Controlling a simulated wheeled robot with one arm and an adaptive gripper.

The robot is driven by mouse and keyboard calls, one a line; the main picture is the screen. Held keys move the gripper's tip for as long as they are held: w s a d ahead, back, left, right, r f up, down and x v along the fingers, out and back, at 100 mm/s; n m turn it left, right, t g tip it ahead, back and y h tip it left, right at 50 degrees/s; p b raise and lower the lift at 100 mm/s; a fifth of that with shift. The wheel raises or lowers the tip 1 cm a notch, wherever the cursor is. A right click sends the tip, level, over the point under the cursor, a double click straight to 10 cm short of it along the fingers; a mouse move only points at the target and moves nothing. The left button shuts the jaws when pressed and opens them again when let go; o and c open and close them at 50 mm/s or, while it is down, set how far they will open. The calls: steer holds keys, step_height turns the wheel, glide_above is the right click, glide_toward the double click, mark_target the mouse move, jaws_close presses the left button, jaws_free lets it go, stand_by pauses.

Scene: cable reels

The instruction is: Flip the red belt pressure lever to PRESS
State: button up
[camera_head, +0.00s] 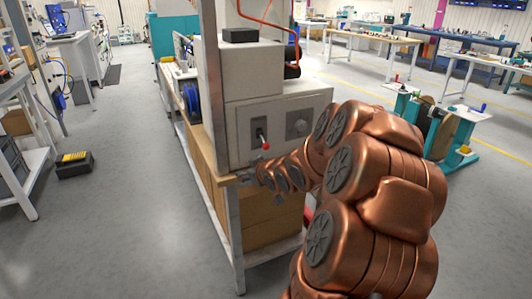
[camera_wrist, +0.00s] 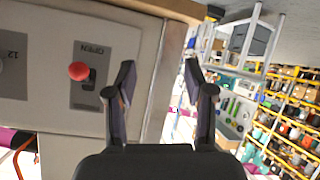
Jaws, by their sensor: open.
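The lever with a red knob (camera_head: 265,146) sits on a grey plate on the front of the beige machine (camera_head: 262,90). In the head view its handle points down. The wrist view shows the red knob (camera_wrist: 79,71) left of my gripper, beside a slot and a label that appears to read OPEN. No PRESS label is legible. My gripper (camera_wrist: 160,67) is open and empty, its fingers apart from the knob and to its right in the wrist view. In the head view my gripper (camera_head: 249,178) is small, below and left of the lever, near the bench's front corner.
A second plate with a round dial (camera_head: 299,124) is right of the lever. Cardboard boxes (camera_head: 270,222) fill the shelf below. Open floor (camera_head: 130,200) lies to the left.

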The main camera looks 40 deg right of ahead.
mark_target(268, 148)
steer(key=s+d+r+t+h+b, duration=0.1)
steer(key=s+d+r+t+b, duration=0.15)
steer(key=d+t, duration=0.55)
steer(key=shift+w+d+f+g+p, duration=0.1)
steer(key=shift+w+d+g+p, duration=0.25)
steer(key=shift+w+d, duration=0.6)
steer(key=shift+w+d+f+g+p, duration=0.15)
steer(key=shift+w+d+g, duration=0.3)
steer(key=shift+w, duration=1.05)
steer(key=shift+w+d+g+p, duration=0.35)
steer(key=shift+w+d, duration=0.25)
steer(key=shift+w, duration=0.6)
jaws_close()
